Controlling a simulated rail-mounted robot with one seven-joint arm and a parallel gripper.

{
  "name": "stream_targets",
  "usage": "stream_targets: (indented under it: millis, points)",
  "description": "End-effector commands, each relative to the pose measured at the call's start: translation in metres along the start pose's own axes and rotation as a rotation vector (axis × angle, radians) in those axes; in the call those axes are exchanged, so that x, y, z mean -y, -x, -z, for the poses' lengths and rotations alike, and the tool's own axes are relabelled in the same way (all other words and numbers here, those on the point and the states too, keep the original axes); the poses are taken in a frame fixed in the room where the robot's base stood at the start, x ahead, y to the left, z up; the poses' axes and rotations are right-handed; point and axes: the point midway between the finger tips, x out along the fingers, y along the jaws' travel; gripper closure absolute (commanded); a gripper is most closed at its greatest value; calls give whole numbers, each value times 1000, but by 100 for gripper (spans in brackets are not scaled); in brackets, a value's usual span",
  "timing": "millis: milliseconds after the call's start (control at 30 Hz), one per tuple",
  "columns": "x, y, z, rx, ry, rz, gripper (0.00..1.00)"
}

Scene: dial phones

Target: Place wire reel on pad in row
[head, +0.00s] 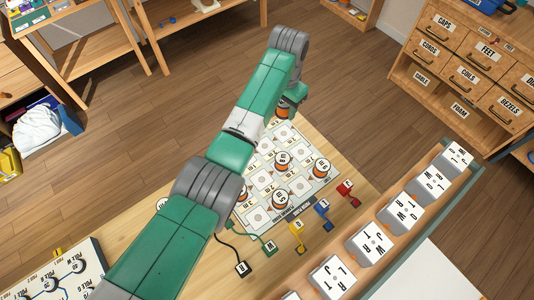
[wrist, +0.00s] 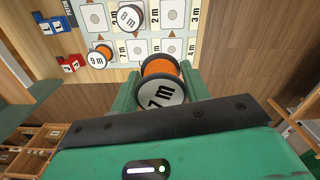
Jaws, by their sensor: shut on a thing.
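My gripper (wrist: 160,88) is shut on an orange wire reel with a white end marked 7 m (wrist: 162,93); a finger shows on each side. In the head view my gripper (head: 288,104) holds the reel (head: 284,113) at the far edge of the pad board (head: 262,216). The board has rows of light square pads with length labels. Several other orange reels stand on it, among them one marked 9 m (wrist: 98,59) and one marked 8 m (wrist: 130,17). Whether the held reel touches the board is unclear. My arm hides the board's left part.
Coloured tagged blocks, red (head: 347,190), blue (head: 323,211), yellow (head: 297,230) and green (head: 263,240), lie along the board's near side. A rail of white lettered blocks (head: 369,242) runs at right. A drawer cabinet (head: 470,70) stands beyond open floor.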

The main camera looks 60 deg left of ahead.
Motion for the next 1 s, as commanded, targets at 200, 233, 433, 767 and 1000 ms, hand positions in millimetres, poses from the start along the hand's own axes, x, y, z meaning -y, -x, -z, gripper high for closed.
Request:
stream_targets:
  millis: [200, 233, 433, 767, 1000]
  points:
    - [34, -71, -30, -2, 1, 0, 78]
    - [36, -75, -32, -1, 0, 0, 78]
    - [41, -82, -37, -3, -2, 1, 78]
    - [41, -142, -36, -1, -2, 1, 78]
    - [41, -153, -36, -1, -2, 0, 78]
